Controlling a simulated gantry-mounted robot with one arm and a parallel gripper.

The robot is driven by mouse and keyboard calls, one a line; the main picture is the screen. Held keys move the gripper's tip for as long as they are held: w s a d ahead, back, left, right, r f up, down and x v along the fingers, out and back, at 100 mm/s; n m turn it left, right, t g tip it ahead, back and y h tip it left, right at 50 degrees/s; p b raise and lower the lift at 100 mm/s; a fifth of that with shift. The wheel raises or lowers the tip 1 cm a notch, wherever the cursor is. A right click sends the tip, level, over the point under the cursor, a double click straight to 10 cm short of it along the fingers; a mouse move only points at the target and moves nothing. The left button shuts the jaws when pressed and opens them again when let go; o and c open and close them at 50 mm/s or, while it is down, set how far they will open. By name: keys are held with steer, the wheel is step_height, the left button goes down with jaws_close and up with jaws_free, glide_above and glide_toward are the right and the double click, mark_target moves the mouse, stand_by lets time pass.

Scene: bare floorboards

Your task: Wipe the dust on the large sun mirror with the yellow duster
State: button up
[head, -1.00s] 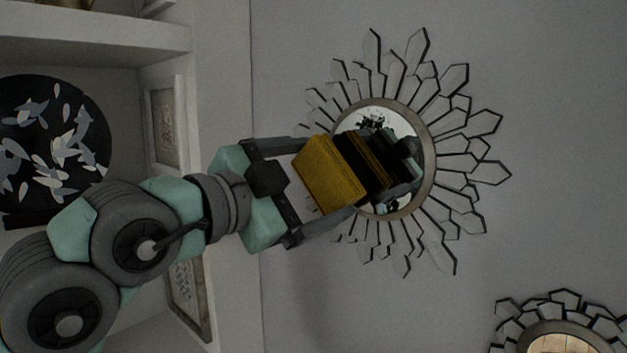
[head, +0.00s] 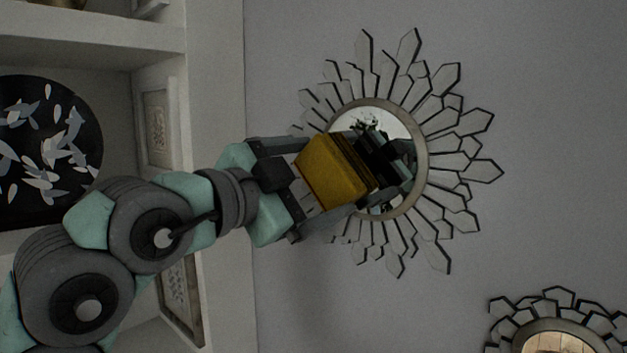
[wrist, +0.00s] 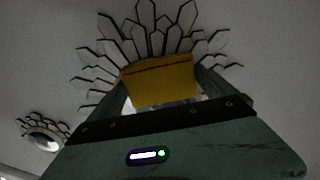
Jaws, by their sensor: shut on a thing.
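The large sun mirror (head: 422,150) hangs on the grey wall, with a round glass and pointed petals around it. Its petals also show in the wrist view (wrist: 152,38). My gripper (head: 338,176) is shut on the yellow duster (head: 325,172), a block with a dark band. The duster is in front of the left and middle part of the glass and hides much of it. It also shows between my fingers in the wrist view (wrist: 160,88). The glass reflects the duster and gripper. Dark specks show near the glass's top; I cannot tell whether the duster touches the glass.
A smaller sun mirror (head: 562,324) hangs at the lower right. A white shelf unit (head: 215,60) stands on the left, with a dark round plate (head: 45,120) and framed pictures (head: 157,125). The wall right of the large mirror is clear.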

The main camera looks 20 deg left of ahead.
mark_target(344, 181)
steer(key=shift+s+d+b, duration=0.3)
steer(key=shift+d, duration=0.7)
steer(key=shift+s+d+b, duration=0.3)
steer(key=shift+d, duration=0.65)
steer(key=shift+w+a+p, duration=0.2)
steer(key=shift+w+a, duration=0.1)
steer(key=shift+a, duration=0.4)
steer(key=shift+w+a+p, duration=0.2)
steer(key=shift+w+a, duration=0.05)
steer(key=shift+a, duration=0.4)
steer(key=shift+w+a+f, duration=0.15)
steer(key=shift+w+a, duration=0.15)
steer(key=shift+a, duration=0.3)
steer(key=shift+c, duration=0.5)
steer(key=shift+s+a+r+p, duration=0.2)
steer(key=shift+s+p, duration=0.15)
steer(key=shift+s, duration=0.05)
steer(key=shift+p+v, duration=0.85)
steer(key=shift+v, duration=1.75)
steer(key=shift+s+d, duration=0.1)
